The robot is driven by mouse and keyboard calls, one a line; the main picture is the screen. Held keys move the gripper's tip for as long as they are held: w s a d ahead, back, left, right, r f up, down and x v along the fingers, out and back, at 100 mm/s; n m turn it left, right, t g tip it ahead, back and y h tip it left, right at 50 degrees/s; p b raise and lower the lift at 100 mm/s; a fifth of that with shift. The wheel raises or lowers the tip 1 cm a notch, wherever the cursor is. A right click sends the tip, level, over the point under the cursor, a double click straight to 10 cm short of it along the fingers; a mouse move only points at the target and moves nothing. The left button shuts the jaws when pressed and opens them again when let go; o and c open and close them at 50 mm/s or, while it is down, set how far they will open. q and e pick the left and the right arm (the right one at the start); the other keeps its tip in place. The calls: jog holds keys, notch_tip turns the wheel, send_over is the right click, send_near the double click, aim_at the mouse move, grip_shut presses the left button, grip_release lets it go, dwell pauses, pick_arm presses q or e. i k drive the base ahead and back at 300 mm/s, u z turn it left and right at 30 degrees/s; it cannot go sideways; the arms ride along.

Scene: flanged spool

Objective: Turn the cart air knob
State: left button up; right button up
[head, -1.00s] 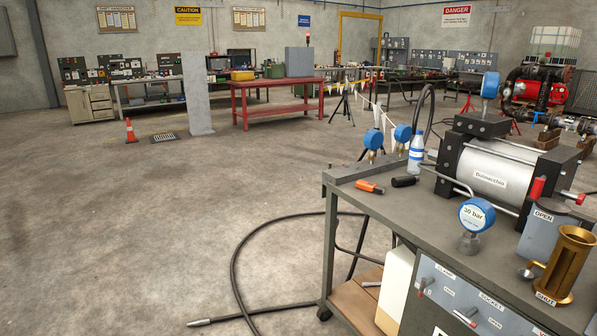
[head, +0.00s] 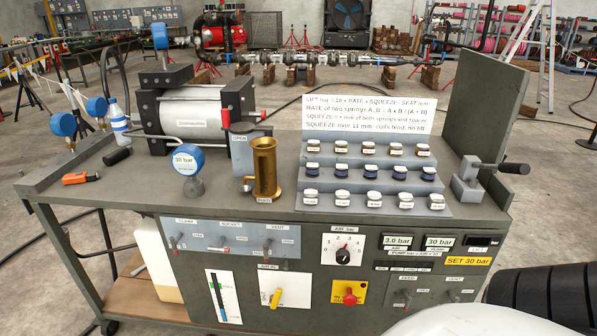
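The cart air knob (head: 343,254) is a small round black knob on a white dial plate with numbers around it, on the front panel of the cart (head: 300,300). A label above it appears to read AIR BAR. Its pointer seems to point roughly upward, but the exact setting is too small to tell. To its right, a display (head: 396,241) reads 3.0 bar and another (head: 439,242) reads 30 bar. Neither of my grippers is in view.
A yellow-handled valve (head: 275,297) and a red button on a yellow plate (head: 350,297) sit below the knob. Toggle switches (head: 222,241) are to its left.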

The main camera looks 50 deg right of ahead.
aim_at(342, 255)
jog(key=z, duration=0.95)
jog(key=k, duration=0.1)
jog(key=z, duration=0.4)
